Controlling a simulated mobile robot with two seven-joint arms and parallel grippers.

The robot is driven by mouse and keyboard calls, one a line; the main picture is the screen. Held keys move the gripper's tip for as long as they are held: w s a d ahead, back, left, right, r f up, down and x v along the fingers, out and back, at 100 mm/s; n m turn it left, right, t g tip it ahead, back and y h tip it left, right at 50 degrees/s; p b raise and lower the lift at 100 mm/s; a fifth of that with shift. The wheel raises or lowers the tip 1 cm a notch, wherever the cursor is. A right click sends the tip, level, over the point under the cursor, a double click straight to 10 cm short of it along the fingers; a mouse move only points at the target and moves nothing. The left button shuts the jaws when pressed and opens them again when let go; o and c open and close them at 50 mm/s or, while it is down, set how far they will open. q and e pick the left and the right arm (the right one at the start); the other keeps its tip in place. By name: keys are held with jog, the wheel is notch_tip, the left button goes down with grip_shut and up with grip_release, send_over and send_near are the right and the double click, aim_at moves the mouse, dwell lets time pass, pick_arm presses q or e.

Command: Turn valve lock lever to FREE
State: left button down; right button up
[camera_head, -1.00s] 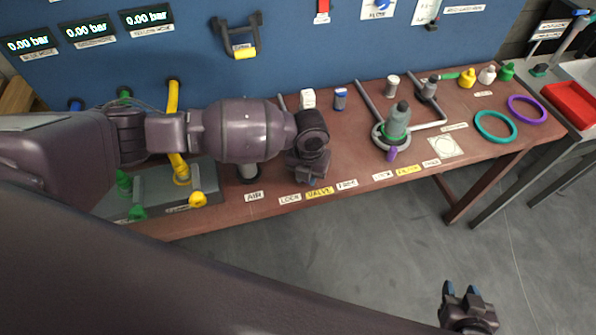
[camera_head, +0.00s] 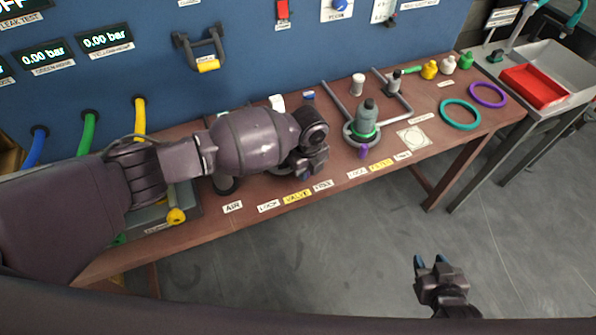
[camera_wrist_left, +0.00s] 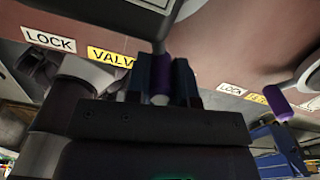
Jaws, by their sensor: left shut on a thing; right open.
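My left gripper (camera_head: 312,168) is over the bench near its front edge, behind the yellow VALVE label (camera_head: 297,197) and the white FREE label (camera_head: 323,185). In the left wrist view its fingers (camera_wrist_left: 160,80) are shut on the purple handle of the valve lock lever (camera_wrist_left: 162,76). In the head view the gripper hides that lever. The LOCK label (camera_head: 268,206) lies left of VALVE, and the gripper is on the FREE side of VALVE. My right gripper (camera_head: 432,264) is open and empty, over the floor in front of the bench.
A similar purple lever (camera_head: 364,151) sits to the right by the grey-green filter (camera_head: 366,118), with its own labels. Teal (camera_head: 460,114) and purple (camera_head: 488,95) rings lie farther right. A panel handle (camera_head: 205,50) projects above. The floor in front is clear.

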pick_arm(q)
jog(key=shift+w+d+r+n, duration=0.15)
jog(key=shift+w+n, duration=0.15)
pick_arm(e)
jog(key=shift+w+a+r, duration=0.2)
jog(key=shift+w+r, duration=0.2)
jog(key=shift+w, duration=0.2)
pick_arm(q)
jog(key=c, duration=1.4)
grip_release()
jog(key=o, duration=0.4)
notch_tip(320, 180, up, 9)
jog(key=shift+r, duration=0.8)
pick_arm(e)
jog(key=shift+s+d+f, duration=0.15)
jog(key=shift+s+f, duration=0.05)
jog(key=shift+s, duration=0.3)
